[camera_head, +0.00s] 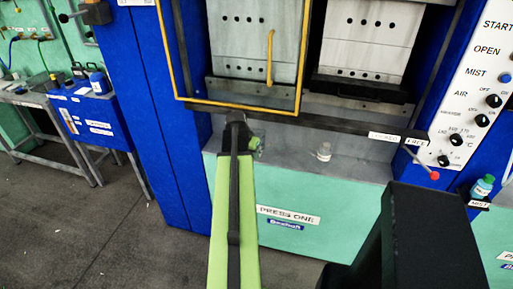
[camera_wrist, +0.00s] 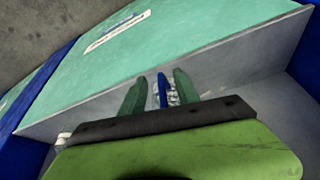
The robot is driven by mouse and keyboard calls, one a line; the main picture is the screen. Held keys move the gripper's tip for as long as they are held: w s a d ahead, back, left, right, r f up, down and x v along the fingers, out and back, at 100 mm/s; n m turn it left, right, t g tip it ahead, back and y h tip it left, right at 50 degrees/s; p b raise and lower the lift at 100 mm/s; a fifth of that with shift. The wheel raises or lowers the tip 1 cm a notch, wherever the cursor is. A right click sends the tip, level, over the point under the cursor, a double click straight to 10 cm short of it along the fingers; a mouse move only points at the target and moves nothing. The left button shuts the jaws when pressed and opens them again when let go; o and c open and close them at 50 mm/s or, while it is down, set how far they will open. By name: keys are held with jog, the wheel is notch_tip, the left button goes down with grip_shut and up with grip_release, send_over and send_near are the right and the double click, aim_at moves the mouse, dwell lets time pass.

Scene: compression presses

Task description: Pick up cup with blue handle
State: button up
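In the wrist view the blue handle (camera_wrist: 163,90) stands between the two green fingers of my gripper (camera_wrist: 160,92). Slim gaps show on both sides of it, so the fingers look open around it. A pale, clear-looking cup body (camera_wrist: 175,98) shows in part behind the handle and is mostly hidden by the fingers. In the head view my gripper (camera_head: 257,145) is over the grey ledge of the press, left of centre. The blue handle cannot be made out there.
A small whitish container (camera_head: 323,151) stands on the ledge (camera_head: 290,134) to the right of my gripper. The yellow-framed press door (camera_head: 302,60) is above.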

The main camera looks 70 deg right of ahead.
jog(key=shift+x, duration=0.95)
jog(key=shift+w+a+r, duration=0.1)
jog(key=shift+w+a, duration=0.05)
jog(key=shift+a, duration=0.05)
jog(key=shift+c, duration=0.5)
grip_shut()
jog(key=shift+r, duration=0.1)
jog(key=w+a, duration=1.1)
jog(key=a, duration=0.3)
jog(key=shift+w+r+p, duration=0.2)
jog(key=shift+r+p, duration=0.05)
jog(key=shift+p, duration=0.05)
